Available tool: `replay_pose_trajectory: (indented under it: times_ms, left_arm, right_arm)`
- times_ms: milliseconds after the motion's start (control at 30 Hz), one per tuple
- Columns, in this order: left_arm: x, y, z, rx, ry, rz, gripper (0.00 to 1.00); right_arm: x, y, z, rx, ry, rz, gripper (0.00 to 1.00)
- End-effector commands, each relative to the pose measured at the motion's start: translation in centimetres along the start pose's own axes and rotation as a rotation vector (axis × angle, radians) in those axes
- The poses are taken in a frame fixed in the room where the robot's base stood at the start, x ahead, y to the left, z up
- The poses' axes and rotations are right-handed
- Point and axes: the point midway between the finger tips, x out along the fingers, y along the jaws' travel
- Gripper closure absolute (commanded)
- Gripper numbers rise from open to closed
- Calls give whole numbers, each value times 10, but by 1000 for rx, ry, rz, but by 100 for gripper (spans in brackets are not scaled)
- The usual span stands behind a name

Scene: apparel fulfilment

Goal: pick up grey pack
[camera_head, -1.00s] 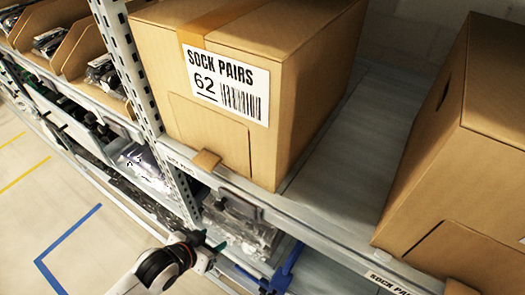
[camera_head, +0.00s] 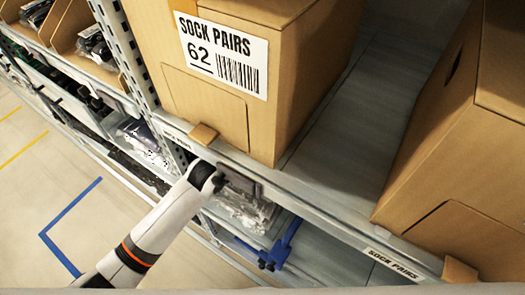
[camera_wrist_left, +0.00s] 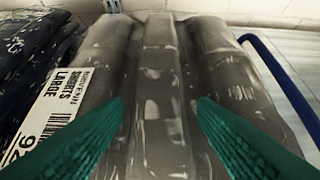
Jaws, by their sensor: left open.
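Grey plastic-wrapped packs fill the middle of the left wrist view (camera_wrist_left: 160,70). They show glossy lengthwise ridges, and I cannot tell how many separate packs these are. In the head view, clear-wrapped grey packs (camera_head: 240,208) lie on the lower shelf under the big box. My left gripper (camera_wrist_left: 160,105) is open, its green fingers on either side of the middle grey ridge. I cannot tell whether they touch it. In the head view the left wrist end (camera_head: 212,178) is at the front of the lower shelf, and its fingers are hidden. My right gripper is not in view.
A white label (camera_wrist_left: 55,105) and dark packs (camera_wrist_left: 30,50) lie left of the grey ones. A blue divider (camera_head: 282,245) stands to their right, beside bare shelf. The upper shelf edge (camera_head: 310,215) and a sock-pairs box (camera_head: 240,120) are overhead. A perforated post (camera_head: 125,50) stands left.

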Motion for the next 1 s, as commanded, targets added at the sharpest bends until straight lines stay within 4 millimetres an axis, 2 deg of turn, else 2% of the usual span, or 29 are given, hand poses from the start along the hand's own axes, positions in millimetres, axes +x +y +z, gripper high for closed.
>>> replay_pose_trajectory:
  times_ms: [167, 467, 600, 800, 867, 1000]
  left_arm:
    - [9, 0, 8, -1, -1, 0, 47]
    - [42, 0, 39, 1, 0, 0, 47]
    - [51, 0, 36, 1, 1, 0, 47]
    - [51, 0, 36, 1, 0, 0, 47]
    - [51, 0, 36, 1, 0, 0, 54]
    - [51, 0, 36, 1, 0, 0, 77]
  right_arm:
    - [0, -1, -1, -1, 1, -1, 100]
    - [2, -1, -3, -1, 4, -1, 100]
    - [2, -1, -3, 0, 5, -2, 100]
    - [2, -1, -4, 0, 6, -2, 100]
    - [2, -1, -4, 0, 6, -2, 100]
    - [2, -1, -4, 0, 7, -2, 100]
